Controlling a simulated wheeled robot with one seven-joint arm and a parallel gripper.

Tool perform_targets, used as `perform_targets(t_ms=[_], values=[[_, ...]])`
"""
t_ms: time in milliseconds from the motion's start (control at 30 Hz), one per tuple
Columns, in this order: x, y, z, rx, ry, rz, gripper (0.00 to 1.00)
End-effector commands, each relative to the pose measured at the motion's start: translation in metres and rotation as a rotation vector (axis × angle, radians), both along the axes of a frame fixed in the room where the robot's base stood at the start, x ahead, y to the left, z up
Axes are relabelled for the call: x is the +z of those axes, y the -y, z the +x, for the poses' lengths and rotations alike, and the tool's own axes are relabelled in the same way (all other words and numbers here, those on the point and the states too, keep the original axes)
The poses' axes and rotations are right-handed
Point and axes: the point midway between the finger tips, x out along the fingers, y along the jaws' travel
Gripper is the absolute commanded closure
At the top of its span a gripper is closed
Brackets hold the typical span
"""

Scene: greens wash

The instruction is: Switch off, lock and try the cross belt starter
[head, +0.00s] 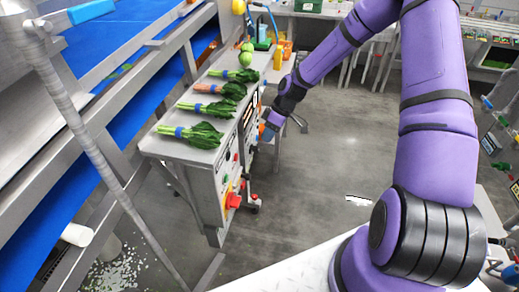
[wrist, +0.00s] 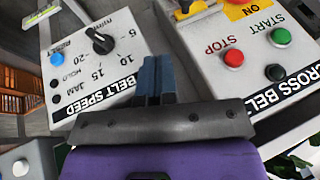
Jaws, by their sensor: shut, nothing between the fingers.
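The cross belt starter (wrist: 240,88) is a light grey box on the right of the wrist view, appearing upside down. It carries a red STOP button (wrist: 234,58), a green START button (wrist: 281,37) and a black button (wrist: 274,72). A yellow plate (wrist: 252,10) marked ON shows at the top edge, with part of a red piece beside it; the rest of that switch is cut off. My gripper (wrist: 155,66) is shut and empty, its fingertips between this box and the belt speed box. In the head view my gripper (head: 267,134) is beside the bench's panel side.
The belt speed box (wrist: 92,72), with a black knob (wrist: 100,40) and blue button (wrist: 57,59), is left of my fingers. Bunched greens (head: 200,133) lie on the steel bench (head: 168,148). The floor (head: 320,190) to the right is clear.

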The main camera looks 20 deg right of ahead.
Motion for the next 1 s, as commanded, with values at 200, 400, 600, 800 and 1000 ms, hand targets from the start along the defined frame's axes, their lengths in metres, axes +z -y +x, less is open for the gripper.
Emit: perform_targets(t_ms=[200, 400, 600, 800, 1000], values=[[-0.031, -0.018, -0.003, 0.004, -0.005, 0.001, 1.00], [-0.063, -0.036, -0.005, 0.002, -0.004, 0.000, 1.00], [-0.087, -0.053, -0.015, 0.003, -0.004, -0.001, 1.00], [-0.096, -0.065, -0.028, 0.001, -0.002, -0.002, 1.00], [-0.099, -0.069, -0.032, -0.001, 0.000, -0.001, 1.00]])
